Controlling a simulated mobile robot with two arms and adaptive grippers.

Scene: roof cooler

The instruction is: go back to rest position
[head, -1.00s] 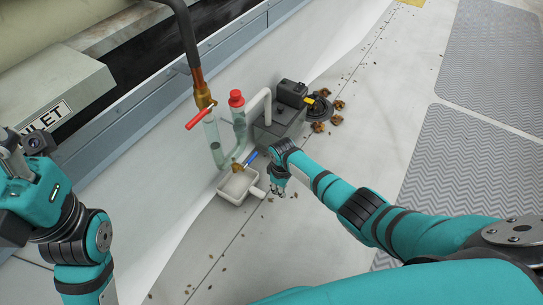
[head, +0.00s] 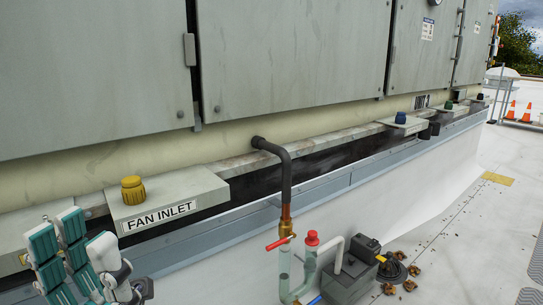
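My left gripper (head: 84,250) is at the lower left of the head view, fingers pointing up, in front of the fan inlet box (head: 165,205). Its teal ridged finger pads and a white finger stand apart, with nothing held between them. It looks open and empty. My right gripper and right arm are out of the view.
A yellow-capped fitting (head: 132,190) stands on the fan inlet box. A bent dark pipe (head: 286,180) leads to a red-handled valve (head: 280,242), above a clear trap with a red cap (head: 312,238). A dark pump (head: 352,270) and leaves lie right. The roof at right is open.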

